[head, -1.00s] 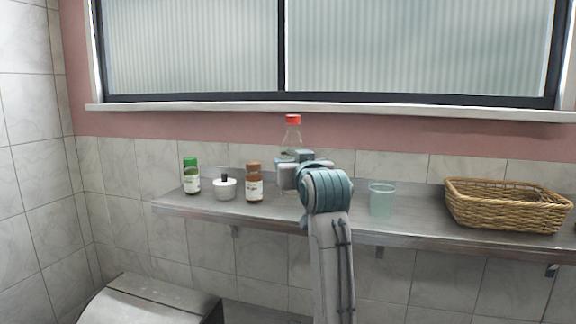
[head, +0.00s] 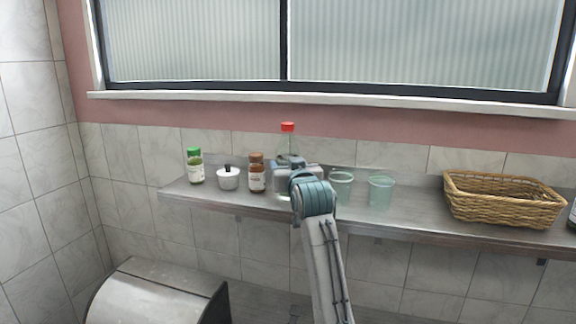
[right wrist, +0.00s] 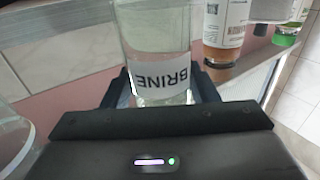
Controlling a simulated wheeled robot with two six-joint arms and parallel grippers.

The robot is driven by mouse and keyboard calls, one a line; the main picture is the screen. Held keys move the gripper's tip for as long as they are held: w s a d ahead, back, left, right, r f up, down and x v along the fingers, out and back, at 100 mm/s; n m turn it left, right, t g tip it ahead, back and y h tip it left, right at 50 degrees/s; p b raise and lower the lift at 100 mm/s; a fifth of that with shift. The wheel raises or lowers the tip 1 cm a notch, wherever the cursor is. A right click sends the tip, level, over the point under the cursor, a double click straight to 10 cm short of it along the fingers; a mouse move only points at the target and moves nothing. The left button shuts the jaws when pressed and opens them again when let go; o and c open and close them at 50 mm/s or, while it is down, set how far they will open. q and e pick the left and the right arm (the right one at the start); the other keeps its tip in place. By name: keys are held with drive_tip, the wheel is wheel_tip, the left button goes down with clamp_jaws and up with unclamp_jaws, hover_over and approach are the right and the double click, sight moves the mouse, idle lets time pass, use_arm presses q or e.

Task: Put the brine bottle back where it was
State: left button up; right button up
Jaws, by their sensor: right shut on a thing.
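The brine bottle, clear with a red cap (head: 288,127), stands upright at the shelf between a brown-capped jar and a glass. My right gripper (head: 290,172) is shut around its body, and the arm hides much of it. The right wrist view shows the bottle (right wrist: 158,45) between both fingers, its BRINE label upside down in the picture. I cannot tell whether its base touches the shelf. My left gripper is not in view.
On the metal shelf (head: 410,214), left of the bottle, are the brown-capped jar (head: 257,177), a white pot (head: 228,179) and a green-capped jar (head: 195,167). Right are two clear glasses (head: 341,186) (head: 381,192) and a wicker basket (head: 503,210). The window ledge (head: 400,107) is above.

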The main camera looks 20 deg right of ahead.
drive_tip(key=shift+f, duration=0.1)
drive_tip(key=o, duration=0.9)
drive_tip(key=shift+s, duration=0.2)
drive_tip(key=s+b, duration=0.5)
drive_tip(key=s, duration=0.6)
drive_tip(key=shift+s+a, duration=0.3)
drive_tip(key=shift+s, duration=0.05)
